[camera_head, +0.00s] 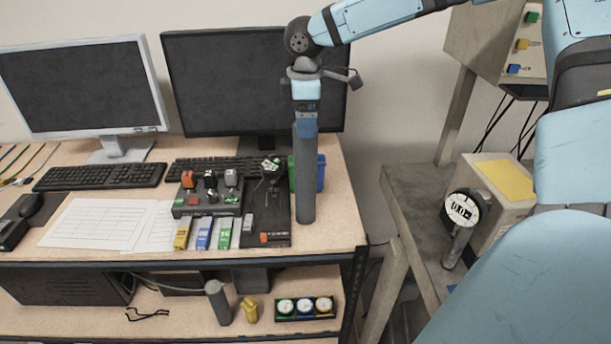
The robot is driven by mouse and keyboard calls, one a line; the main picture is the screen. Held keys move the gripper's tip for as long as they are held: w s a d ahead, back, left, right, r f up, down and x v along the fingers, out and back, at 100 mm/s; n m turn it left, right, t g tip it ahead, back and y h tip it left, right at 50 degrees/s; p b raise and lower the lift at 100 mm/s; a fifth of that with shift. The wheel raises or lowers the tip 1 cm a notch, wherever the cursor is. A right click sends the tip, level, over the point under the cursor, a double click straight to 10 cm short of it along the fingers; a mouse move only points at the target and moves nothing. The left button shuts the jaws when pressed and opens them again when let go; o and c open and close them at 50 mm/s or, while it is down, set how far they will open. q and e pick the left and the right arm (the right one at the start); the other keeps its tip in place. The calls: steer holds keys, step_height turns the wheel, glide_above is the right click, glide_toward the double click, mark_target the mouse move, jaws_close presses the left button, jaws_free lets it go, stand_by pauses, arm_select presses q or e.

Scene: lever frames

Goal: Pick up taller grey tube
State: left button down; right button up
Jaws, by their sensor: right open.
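The taller grey tube (306,180) stands upright on the desk near its right edge, in front of the dark monitor. I cannot tell whether the fingers touch the tube. A shorter grey tube (218,304) stands on the lower shelf, leaning slightly. My left gripper is not in view.
A control box (208,205) with levers and a black lever panel (266,225) lie left of the tube. A green bin and a blue bin (321,172) stand close behind it.

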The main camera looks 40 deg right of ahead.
step_height(320, 180, down, 4)
steer(key=shift+w+d+r, duration=0.15)
steer(key=shift+r, duration=0.1)
jaws_close()
